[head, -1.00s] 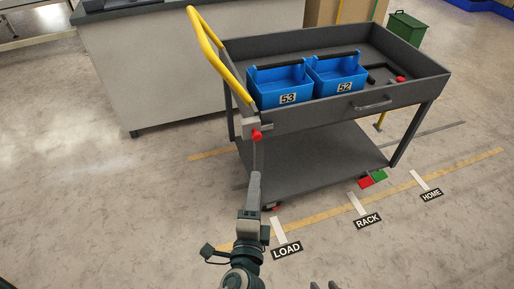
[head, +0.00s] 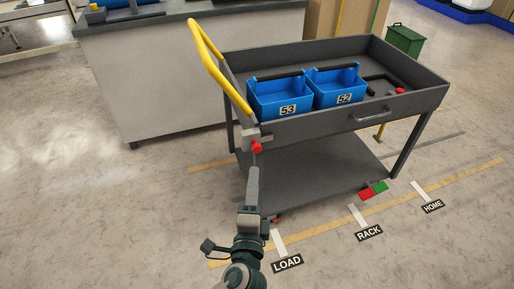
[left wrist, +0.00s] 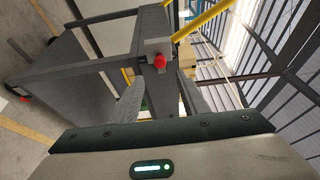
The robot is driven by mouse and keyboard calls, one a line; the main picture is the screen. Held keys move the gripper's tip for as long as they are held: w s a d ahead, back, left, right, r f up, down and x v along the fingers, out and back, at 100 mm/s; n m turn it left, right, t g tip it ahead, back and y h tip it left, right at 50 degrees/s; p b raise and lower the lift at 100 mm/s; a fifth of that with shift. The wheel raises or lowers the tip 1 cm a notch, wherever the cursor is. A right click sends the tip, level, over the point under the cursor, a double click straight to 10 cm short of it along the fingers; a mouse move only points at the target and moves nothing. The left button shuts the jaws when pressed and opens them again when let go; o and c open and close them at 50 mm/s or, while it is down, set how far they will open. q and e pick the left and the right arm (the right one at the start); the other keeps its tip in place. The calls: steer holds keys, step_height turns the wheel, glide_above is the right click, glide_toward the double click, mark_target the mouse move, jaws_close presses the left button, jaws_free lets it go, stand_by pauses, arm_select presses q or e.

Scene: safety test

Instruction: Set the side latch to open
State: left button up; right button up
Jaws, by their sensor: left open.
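The side latch is a grey block (head: 249,134) with a red knob (head: 257,147) on the cart's near left corner, below the yellow handle. It also shows in the left wrist view as a grey block (left wrist: 158,46) with a red knob (left wrist: 159,60). My left gripper (head: 254,162) is just below the knob in the head view. In the left wrist view the left gripper (left wrist: 161,80) is open and empty, with the knob ahead between the finger lines. I cannot tell whether a finger touches it. My right gripper is not in view.
The grey cart (head: 425,99) carries blue bins 53 (head: 281,98) and 52 (head: 337,91) and a red button (head: 399,91). A red pedal (head: 366,195) and green pedal (head: 380,187) sit low. A counter (head: 165,75) stands behind. The floor left of the cart is clear.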

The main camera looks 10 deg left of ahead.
mark_target(257, 151)
arm_select(q)
steer(key=w, duration=0.4)
steer(key=w+a, duration=0.1)
steer(key=w, duration=0.7)
steer(key=shift+w+a, duration=0.2)
steer(key=shift+a, duration=0.15)
steer(key=shift+w, duration=0.45)
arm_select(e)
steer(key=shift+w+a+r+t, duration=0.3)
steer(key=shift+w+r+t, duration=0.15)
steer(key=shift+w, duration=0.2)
